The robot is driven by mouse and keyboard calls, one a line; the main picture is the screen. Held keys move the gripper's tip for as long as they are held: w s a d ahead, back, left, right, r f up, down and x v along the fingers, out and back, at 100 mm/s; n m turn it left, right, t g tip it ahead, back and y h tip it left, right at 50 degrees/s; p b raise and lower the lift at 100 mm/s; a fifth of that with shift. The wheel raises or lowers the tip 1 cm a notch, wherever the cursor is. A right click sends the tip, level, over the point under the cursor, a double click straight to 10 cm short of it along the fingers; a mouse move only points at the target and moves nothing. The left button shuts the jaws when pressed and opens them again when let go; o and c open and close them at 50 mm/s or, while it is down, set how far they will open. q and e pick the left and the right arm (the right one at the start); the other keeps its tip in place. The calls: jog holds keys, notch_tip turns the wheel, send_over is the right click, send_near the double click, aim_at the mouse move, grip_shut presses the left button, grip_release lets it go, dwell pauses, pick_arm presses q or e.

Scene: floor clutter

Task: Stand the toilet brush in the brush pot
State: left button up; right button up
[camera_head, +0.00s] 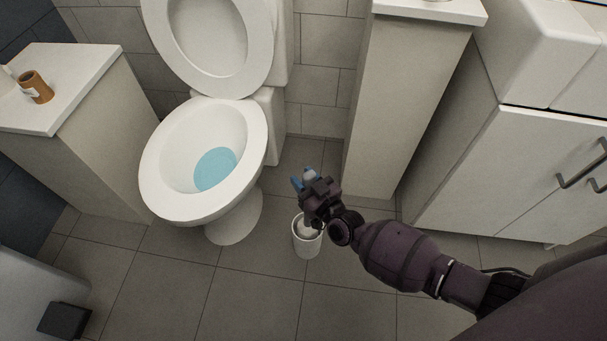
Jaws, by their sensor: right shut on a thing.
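The brush pot (307,243) is a small white cylinder standing upright on the floor tiles, right of the toilet base. My right gripper (313,190) is right above the pot and shut on the toilet brush (310,174). A blue and whitish end of the brush shows just beyond the fingers. Something white shows in the pot's mouth under the gripper, probably the brush head. The gripper hides most of the brush, so I cannot tell how deep it sits in the pot. My left gripper is out of view.
The toilet (207,160) with its lid up stands left of the pot. A narrow cabinet (395,110) and a white vanity (505,170) stand to the right. The floor in front is clear.

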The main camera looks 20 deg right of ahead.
notch_tip(320, 180, down, 3)
jog(key=shift+f, duration=0.2)
dwell(0.5)
jog(key=o, duration=1)
jog(key=shift+o, duration=0.7)
jog(key=shift+f, duration=0.1)
jog(key=shift+s, duration=0.1)
